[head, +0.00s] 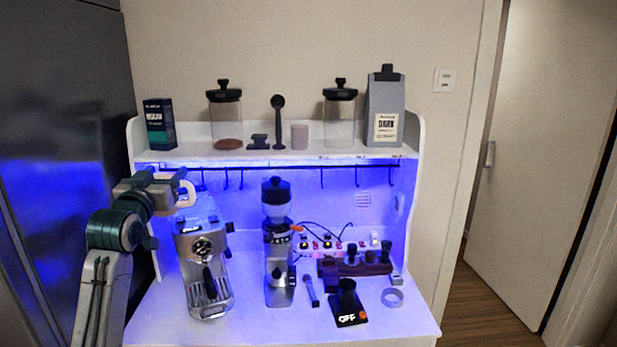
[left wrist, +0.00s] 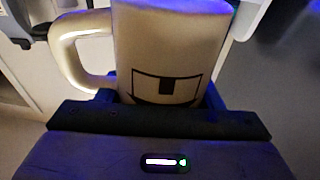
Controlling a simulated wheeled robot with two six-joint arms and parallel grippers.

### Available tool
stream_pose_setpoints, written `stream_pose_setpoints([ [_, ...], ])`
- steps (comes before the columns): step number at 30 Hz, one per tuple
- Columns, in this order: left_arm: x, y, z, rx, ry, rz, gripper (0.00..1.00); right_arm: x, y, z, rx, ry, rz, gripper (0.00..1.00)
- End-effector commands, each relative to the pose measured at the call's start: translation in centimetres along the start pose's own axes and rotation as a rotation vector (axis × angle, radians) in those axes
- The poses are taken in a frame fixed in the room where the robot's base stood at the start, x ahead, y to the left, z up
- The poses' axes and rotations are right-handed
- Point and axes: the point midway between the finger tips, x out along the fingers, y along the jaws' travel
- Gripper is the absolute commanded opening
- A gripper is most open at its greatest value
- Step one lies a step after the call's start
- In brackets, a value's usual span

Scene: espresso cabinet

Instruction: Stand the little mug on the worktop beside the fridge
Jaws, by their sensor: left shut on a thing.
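My left gripper (head: 166,190) is shut on the little mug (left wrist: 170,45), a cream mug with a dark line drawing on its side. In the left wrist view the mug's handle points left and the dark jaws (left wrist: 160,110) close around its lower part. In the head view only a pale part of the mug (head: 189,190) shows beside the gripper, above the left side of the worktop, in front of the espresso machine's top. The worktop (head: 255,322) is white. The fridge (head: 62,120) is the tall dark surface at the left. My right gripper is not in view.
The espresso machine (head: 205,262), a coffee grinder (head: 277,250) and a black scale (head: 347,312) stand on the worktop. Hooks hang under the shelf (head: 250,156), which holds jars and bags. The front left of the worktop looks clear, partly behind my arm.

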Motion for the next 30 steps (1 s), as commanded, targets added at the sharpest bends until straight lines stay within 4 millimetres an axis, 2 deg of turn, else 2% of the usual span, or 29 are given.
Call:
stream_pose_setpoints([
  [1, -0.6, 0.8, 2.0, -0.005, -0.004, 0.011, 0.31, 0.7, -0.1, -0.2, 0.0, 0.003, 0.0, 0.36],
  [5, -2.5, 3.0, 7.1, -0.011, -0.005, 0.042, 0.31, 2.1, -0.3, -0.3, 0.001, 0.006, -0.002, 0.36],
  [9, -5.8, 5.8, 13.4, -0.017, -0.006, 0.074, 0.31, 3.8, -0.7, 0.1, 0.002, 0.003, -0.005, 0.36],
  [15, -11.4, 8.8, 21.1, -0.02, -0.006, 0.096, 0.31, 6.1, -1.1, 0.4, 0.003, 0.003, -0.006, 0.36],
  [24, -20.7, 11.4, 30.0, -0.016, -0.005, 0.068, 0.31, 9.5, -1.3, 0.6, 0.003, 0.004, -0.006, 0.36],
  [30, -26.1, 11.9, 33.5, -0.007, -0.003, 0.019, 0.31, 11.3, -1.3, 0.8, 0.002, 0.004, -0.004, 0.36],
])
